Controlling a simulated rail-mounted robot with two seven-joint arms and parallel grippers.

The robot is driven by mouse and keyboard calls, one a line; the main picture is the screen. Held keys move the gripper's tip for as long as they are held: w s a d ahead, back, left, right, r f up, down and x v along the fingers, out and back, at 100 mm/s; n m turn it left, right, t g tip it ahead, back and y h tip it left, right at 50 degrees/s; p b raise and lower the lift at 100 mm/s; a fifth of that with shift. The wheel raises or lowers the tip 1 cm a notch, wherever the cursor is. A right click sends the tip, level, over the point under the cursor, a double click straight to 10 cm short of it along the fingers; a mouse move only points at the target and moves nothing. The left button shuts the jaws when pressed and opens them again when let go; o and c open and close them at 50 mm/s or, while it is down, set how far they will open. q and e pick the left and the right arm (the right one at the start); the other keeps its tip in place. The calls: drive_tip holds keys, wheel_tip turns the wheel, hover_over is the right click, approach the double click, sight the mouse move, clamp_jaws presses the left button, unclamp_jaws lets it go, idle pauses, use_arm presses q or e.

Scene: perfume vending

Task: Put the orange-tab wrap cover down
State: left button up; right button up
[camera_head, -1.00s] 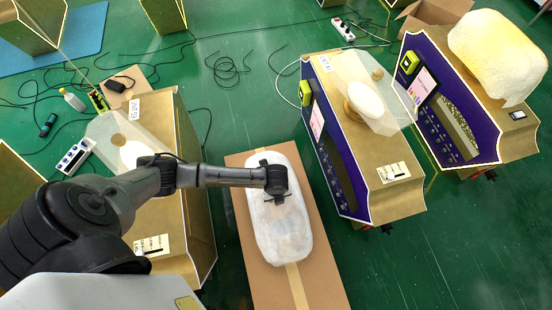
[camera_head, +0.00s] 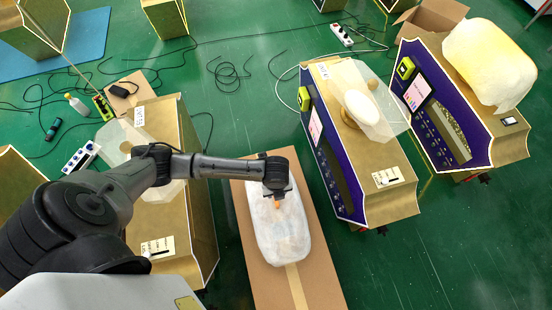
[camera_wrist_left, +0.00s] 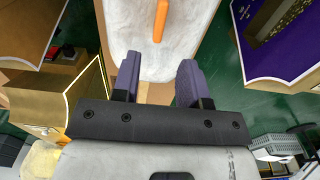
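The white wrap cover (camera_head: 290,240) lies lengthwise on a brown cardboard sheet or box on the floor. Its orange tab (camera_head: 277,203) shows near the cover's far part, just below my left gripper (camera_head: 275,193). In the left wrist view the orange tab (camera_wrist_left: 160,22) stands out on the white cover (camera_wrist_left: 120,35), ahead of the fingers. My left gripper (camera_wrist_left: 160,80) is open there, with its two purple-grey fingers apart and nothing between them. The fingers appear clear of the tab. My right gripper is in neither current view.
The cardboard (camera_head: 322,270) has tan tape along its middle. A purple-fronted vending machine (camera_head: 345,170) stands to the right, and another (camera_head: 440,120) beyond it bears a white cover (camera_head: 490,65). A gold machine (camera_head: 172,225) is under my left arm. Cables (camera_head: 228,75) lie on the green floor.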

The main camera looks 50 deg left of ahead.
use_arm(q)
drive_tip(key=shift+r, duration=0.9)
drive_tip(key=s+d+r+n+t+h, duration=0.2)
drive_tip(key=s+d+r+n, duration=0.2)
drive_tip(key=s+d+n, duration=0.4)
drive_tip(key=s+a+r+n+t+y, duration=0.1)
drive_tip(key=s+a+r+n, duration=0.4)
drive_tip(key=n, duration=0.8)
drive_tip(key=shift+s+a+r+n+t+y, duration=0.3)
drive_tip(key=shift+s+a+y, duration=0.1)
drive_tip(key=shift+s+a, duration=0.55)
drive_tip(key=shift+d+f, duration=0.1)
